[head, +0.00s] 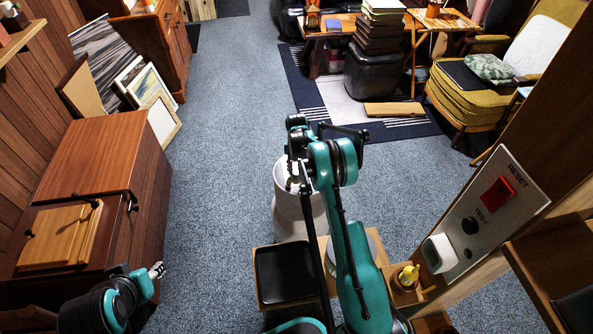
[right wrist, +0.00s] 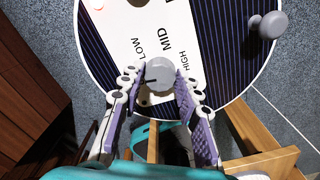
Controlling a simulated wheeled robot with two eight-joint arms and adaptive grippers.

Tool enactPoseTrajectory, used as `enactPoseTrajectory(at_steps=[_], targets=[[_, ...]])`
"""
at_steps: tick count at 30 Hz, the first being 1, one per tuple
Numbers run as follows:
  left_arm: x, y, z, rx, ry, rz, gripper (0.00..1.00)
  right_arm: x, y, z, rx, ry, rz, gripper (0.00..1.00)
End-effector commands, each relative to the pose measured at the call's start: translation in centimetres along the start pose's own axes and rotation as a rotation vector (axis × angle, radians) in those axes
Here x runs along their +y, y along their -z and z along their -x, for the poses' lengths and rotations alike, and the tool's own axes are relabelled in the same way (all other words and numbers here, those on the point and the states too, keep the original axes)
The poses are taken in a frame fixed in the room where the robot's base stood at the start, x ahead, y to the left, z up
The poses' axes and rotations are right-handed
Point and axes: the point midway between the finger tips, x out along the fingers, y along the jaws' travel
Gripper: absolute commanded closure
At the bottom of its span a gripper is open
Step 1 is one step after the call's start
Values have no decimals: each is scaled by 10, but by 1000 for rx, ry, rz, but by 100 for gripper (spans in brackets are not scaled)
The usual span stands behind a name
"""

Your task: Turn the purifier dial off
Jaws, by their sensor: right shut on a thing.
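The purifier (head: 297,214) is a white cylinder standing on the carpet in the middle of the head view. In the right wrist view its round top (right wrist: 225,50) has dark stripes and a white band marked LOW, MID and HIGH. A grey round dial knob (right wrist: 159,72) sits below these words. My right gripper (head: 293,184) reaches down over the purifier; in the right wrist view its fingers (right wrist: 160,86) are shut on the knob, one on each side. Where the dial points is unclear. My left gripper (head: 158,270) hangs by the wooden cabinet, its jaw state unclear.
Another grey knob (right wrist: 271,24) stands at the purifier's right rim. A low wooden stand with a black top (head: 284,275) is close in front. A wooden cabinet (head: 100,160) stands left; carpet between is clear.

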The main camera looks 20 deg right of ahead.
Motion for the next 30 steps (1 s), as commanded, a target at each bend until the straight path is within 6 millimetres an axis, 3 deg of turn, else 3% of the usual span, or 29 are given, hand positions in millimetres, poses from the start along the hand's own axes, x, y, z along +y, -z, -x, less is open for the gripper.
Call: enactPoseTrajectory(at_steps=[10, 27, 28, 30], targets=[[0, 0, 0, 0, 0, 0, 60, 0, 0, 0, 0, -1, 149, 96], [0, 0, 0, 0, 0, 0, 60, 0, 0, 0, 0, 0, 180, 96], [0, 0, 0, 0, 0, 0, 60, 0, 0, 0, 0, 0, 180, 62], [0, 0, 0, 0, 0, 0, 60, 0, 0, 0, 0, 0, 180, 46]])
